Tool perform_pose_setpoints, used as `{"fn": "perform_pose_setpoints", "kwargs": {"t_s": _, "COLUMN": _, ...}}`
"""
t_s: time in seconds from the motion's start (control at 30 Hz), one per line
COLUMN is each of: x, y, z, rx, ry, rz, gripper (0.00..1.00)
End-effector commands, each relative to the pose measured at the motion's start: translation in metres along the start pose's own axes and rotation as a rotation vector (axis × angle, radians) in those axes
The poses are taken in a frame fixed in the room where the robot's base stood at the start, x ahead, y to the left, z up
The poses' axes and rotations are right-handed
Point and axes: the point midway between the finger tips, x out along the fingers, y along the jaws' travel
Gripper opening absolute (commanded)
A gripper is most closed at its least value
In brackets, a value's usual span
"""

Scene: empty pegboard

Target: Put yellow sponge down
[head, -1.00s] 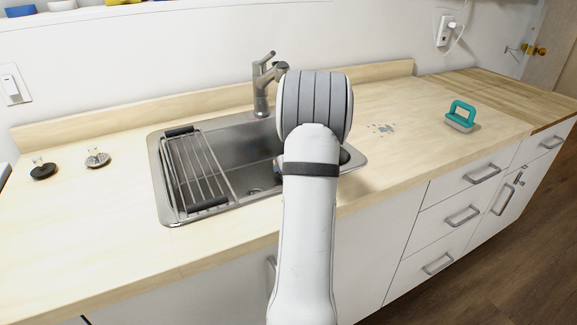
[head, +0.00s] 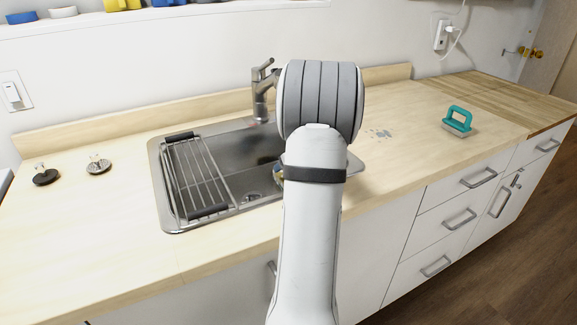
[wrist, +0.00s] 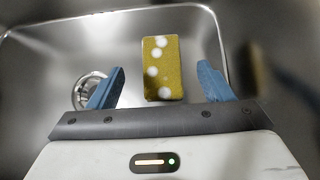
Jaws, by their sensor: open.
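The yellow sponge (wrist: 162,82), with several white spots, shows in the wrist view on the sink's metal floor. It lies between and slightly beyond the two blue fingertips of my gripper (wrist: 161,80). The fingers stand wide apart with a gap on each side of the sponge, so my gripper is open and not touching it. In the head view my arm hides the sponge and most of the gripper. The sink (head: 235,148) is a steel basin set in the wooden counter.
A drying rack (head: 197,173) covers the sink's left part. The faucet (head: 262,88) rises behind the basin. A drain (wrist: 92,90) lies left of the sponge. A teal-handled brush (head: 458,121) stands on the right counter; two stoppers (head: 98,166) sit at left.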

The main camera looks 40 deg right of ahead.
Motion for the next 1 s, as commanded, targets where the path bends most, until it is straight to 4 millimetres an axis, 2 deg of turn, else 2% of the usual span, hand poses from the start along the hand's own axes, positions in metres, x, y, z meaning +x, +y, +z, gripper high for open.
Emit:
{"fn": "perform_pose_setpoints", "kwargs": {"t_s": 0.03, "x": -0.015, "y": -0.001, "z": 0.002, "rx": 0.001, "ry": -0.002, "rz": -0.003, "gripper": 0.74}}
{"fn": "perform_pose_setpoints", "kwargs": {"t_s": 0.1, "x": -0.030, "y": -0.001, "z": 0.002, "rx": 0.001, "ry": -0.002, "rz": -0.002, "gripper": 0.74}}
{"fn": "perform_pose_setpoints", "kwargs": {"t_s": 0.33, "x": -0.062, "y": 0.000, "z": 0.001, "rx": 0.000, "ry": 0.000, "rz": -0.001, "gripper": 0.74}}
{"fn": "perform_pose_setpoints", "kwargs": {"t_s": 0.5, "x": -0.070, "y": 0.001, "z": 0.000, "rx": 0.000, "ry": 0.001, "rz": 0.001, "gripper": 0.74}}
{"fn": "perform_pose_setpoints", "kwargs": {"t_s": 1.0, "x": -0.069, "y": 0.001, "z": 0.000, "rx": 0.000, "ry": 0.001, "rz": 0.001, "gripper": 0.74}}
